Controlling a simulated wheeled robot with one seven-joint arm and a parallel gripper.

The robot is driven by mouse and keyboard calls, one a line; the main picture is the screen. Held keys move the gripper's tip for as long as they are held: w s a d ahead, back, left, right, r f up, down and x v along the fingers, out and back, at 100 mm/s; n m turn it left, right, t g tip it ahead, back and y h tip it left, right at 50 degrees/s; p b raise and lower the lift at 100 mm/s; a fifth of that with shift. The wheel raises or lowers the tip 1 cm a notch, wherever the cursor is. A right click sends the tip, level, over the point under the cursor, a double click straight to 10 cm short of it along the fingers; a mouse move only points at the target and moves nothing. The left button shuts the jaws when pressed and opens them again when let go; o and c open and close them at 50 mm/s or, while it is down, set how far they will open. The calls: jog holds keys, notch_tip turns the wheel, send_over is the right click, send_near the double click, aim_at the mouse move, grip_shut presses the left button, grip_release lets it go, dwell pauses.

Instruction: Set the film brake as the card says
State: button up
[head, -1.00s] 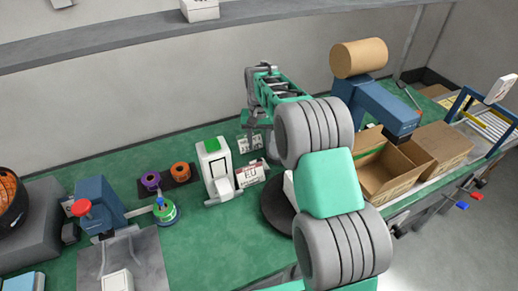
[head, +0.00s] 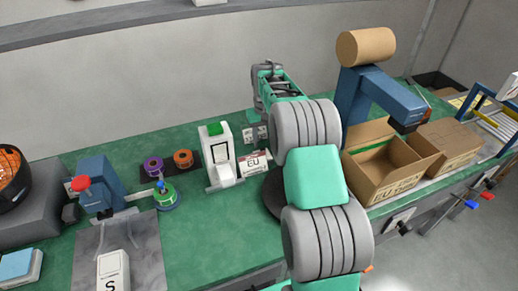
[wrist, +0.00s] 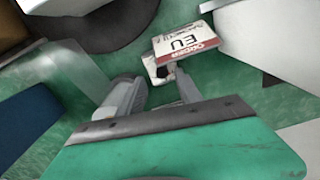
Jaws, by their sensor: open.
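A small white card with a red edge and "EU" on it (head: 254,161) stands on the green bench, right of a white device with a green top (head: 217,150). The card also shows upside down in the wrist view (wrist: 186,42), ahead of my gripper (wrist: 155,80). In the head view my arm hides much of the bench around the gripper. I cannot tell which part is the film brake; a green spool with a blue knob (head: 166,196) sits beside a blue machine with a red knob (head: 99,181).
Purple (head: 153,166) and orange (head: 183,159) rolls lie behind the spool. A blue dispenser with a brown roll (head: 366,47), an open carton (head: 384,184) and a conveyor (head: 500,125) are at the right. Bare green bench lies in front of the white device.

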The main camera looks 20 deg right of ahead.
aim_at(263, 150)
notch_tip(263, 150, down, 4)
jog(key=shift+a, duration=0.15)
grip_shut()
dwell(0.4)
